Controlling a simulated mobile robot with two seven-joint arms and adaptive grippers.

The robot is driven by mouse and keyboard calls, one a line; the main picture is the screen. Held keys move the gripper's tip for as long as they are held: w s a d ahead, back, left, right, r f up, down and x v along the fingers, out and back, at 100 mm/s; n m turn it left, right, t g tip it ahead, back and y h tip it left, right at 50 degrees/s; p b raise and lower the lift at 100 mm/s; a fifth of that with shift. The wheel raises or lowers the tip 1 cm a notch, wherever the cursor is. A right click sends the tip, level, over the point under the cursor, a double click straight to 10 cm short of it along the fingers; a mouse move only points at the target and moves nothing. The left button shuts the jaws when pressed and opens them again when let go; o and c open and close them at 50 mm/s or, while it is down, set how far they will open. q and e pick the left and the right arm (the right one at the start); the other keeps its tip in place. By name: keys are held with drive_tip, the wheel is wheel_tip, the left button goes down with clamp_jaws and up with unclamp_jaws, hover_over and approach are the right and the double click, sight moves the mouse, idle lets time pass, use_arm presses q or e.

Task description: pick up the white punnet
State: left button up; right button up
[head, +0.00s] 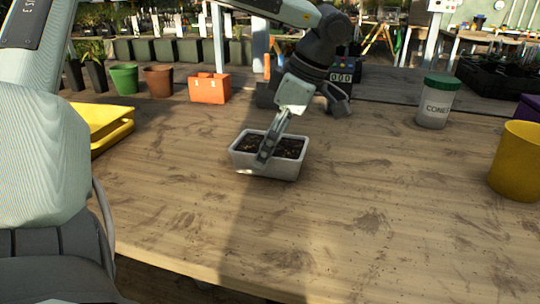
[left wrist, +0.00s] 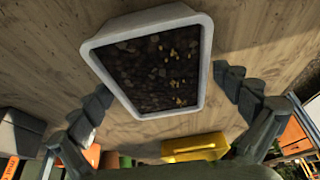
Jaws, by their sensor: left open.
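The white punnet (head: 268,167), a small rectangular tub filled with dark soil, sits upright on the wooden bench (head: 370,235). My left gripper (head: 265,158) reaches down over it from the top of the head view, with one finger overlapping the soil and near rim. In the left wrist view the white punnet (left wrist: 147,22) lies ahead of my open left gripper (left wrist: 163,82), its long sides between the two spread fingers. A gap shows between each fingertip and the rim; the depth is hard to tell. My right gripper is not in view.
A yellow tray (head: 107,126) lies at the left and an orange box (head: 208,88) behind it. A lidded white jar (head: 435,108) and a yellow pot (head: 517,160) stand at the right. The bench in front and right of the punnet is clear.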

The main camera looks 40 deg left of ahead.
use_arm(q)
drive_tip(key=shift+f, duration=0.1)
drive_tip(key=shift+c, duration=0.2)
drive_tip(key=c, duration=1.4)
